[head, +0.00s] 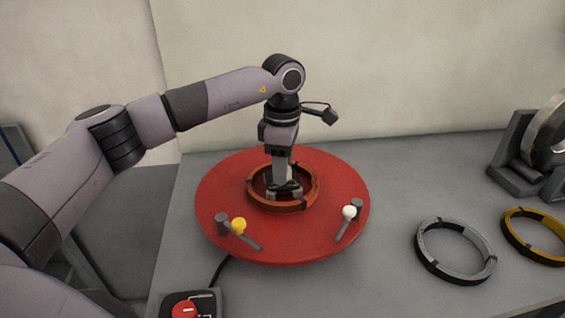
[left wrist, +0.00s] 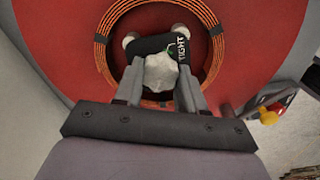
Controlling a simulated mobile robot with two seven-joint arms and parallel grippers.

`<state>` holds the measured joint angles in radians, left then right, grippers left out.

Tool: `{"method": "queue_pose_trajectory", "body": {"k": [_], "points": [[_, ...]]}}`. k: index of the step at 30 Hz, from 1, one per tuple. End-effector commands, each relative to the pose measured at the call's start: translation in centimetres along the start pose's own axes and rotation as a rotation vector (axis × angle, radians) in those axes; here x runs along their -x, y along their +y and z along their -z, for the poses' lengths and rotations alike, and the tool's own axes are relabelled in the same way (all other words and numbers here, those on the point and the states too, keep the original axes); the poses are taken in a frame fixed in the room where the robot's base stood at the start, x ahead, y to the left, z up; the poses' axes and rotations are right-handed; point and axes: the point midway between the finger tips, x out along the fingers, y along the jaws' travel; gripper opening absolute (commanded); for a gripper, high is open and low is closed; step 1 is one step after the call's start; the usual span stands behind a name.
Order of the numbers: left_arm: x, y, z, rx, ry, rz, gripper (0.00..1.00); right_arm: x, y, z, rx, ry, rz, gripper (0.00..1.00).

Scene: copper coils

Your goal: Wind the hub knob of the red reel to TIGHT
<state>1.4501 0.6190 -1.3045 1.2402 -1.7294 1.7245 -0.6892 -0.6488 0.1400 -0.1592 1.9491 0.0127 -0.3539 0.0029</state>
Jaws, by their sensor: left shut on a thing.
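The red reel (head: 225,185) lies flat on the grey table, with a copper coil (head: 265,208) around its hub. My left gripper (head: 284,187) points straight down inside the coil. In the left wrist view the left gripper (left wrist: 160,85) is shut on the pale grey hub knob (left wrist: 160,72), one finger on each side. The word TIGHT (left wrist: 181,48) shows on the dark hub plate beside the knob, near a small green mark. The fingers hide part of the knob, and I cannot tell exactly where its pointer stands. My right gripper is not in view.
Two levers, with a yellow ball (head: 239,226) and a white ball (head: 349,212), sit at the reel's front edge. A box with a red dial (head: 184,309) stands front left. A grey ring (head: 424,259), a yellow ring (head: 519,244) and a dark stand (head: 510,160) lie right.

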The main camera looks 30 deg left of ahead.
Motion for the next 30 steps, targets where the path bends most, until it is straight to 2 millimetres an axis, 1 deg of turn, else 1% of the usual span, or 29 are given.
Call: {"method": "queue_pose_trajectory", "body": {"k": [1,30], "points": [[0.27,0.08,-0.09,-0.043,-0.005,-0.005,0.09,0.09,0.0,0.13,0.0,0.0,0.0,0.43],[0.25,0.0,-0.12,-0.966,-0.005,-0.007,0.09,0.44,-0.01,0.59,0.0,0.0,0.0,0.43]]}}
